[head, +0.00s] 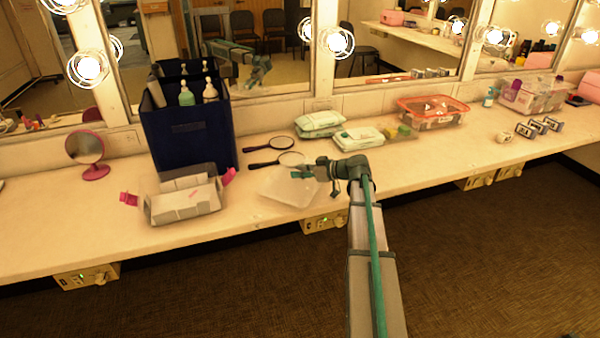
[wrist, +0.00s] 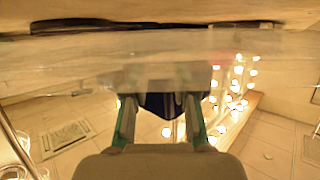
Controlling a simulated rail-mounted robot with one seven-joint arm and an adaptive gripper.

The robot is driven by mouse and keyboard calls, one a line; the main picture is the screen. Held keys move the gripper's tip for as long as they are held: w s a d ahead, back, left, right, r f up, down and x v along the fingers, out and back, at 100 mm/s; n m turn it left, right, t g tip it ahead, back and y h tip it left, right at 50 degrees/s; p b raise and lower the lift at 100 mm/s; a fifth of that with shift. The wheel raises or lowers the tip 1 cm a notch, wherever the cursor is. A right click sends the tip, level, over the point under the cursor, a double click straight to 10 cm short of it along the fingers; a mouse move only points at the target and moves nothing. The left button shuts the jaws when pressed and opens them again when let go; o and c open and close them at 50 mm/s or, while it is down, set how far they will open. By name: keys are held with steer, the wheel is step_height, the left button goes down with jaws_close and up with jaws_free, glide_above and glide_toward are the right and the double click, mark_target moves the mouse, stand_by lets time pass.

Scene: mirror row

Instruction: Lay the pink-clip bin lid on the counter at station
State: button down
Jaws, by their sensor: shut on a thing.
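The translucent, pale lid (head: 289,187) is over the front part of the counter, right of the pink-clip bin. My gripper (head: 312,173) is shut on its right side. In the wrist view the lid (wrist: 200,65) spans the picture as a clear sheet, with my gripper's fingers (wrist: 158,112) reaching to it. I cannot tell whether the lid touches the counter (head: 420,168). The bin (head: 186,207) stands open at left with pink clips (head: 129,198) sticking out at both ends and pale things inside.
Wipe packs (head: 357,138) and an orange-rimmed container (head: 432,111) are farther back right. A blue caddy (head: 187,130) with bottles and a pink round mirror (head: 86,148) stand at left. The counter right of my gripper is clear.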

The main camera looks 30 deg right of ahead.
steer(key=shift+s+a+f+b, duration=0.1)
steer(key=shift+s+f+b, duration=0.05)
steer(key=shift+f+b, duration=0.5)
steer(key=c, duration=0.9)
jaws_free()
steer(key=shift+s+f, duration=0.1)
steer(key=shift+r+p, duration=0.6)
steer(key=shift+p, duration=0.2)
steer(key=v, duration=0.6)
steer(key=b+v, duration=0.1)
steer(key=v, duration=0.5)
steer(key=shift+w+r, duration=0.25)
